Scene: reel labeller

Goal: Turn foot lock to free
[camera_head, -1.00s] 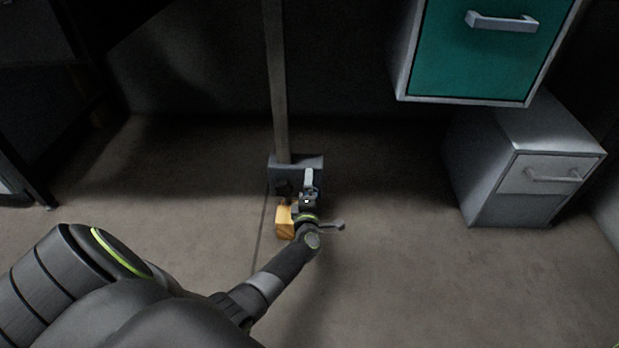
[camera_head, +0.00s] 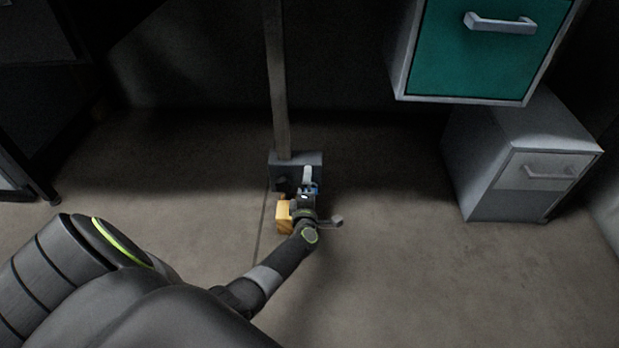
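The foot lock looks to be on the grey block (camera_head: 283,166) at the foot of a post (camera_head: 278,90), low near the floor. A light grey lever-like piece (camera_head: 307,174) stands at the block's front right. My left gripper (camera_head: 306,187) is at this piece, in front of the block. The gripper is small and dark here, so I cannot tell whether its fingers are open or shut, or whether they touch the piece. A yellow-orange block (camera_head: 284,217) sits just left of my wrist. My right gripper is not in view.
A teal-fronted drawer unit (camera_head: 470,55) hangs at the upper right. A grey cabinet (camera_head: 520,165) with a handle stands on the floor below it. A dark frame (camera_head: 45,150) is at the left. The floor between is clear.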

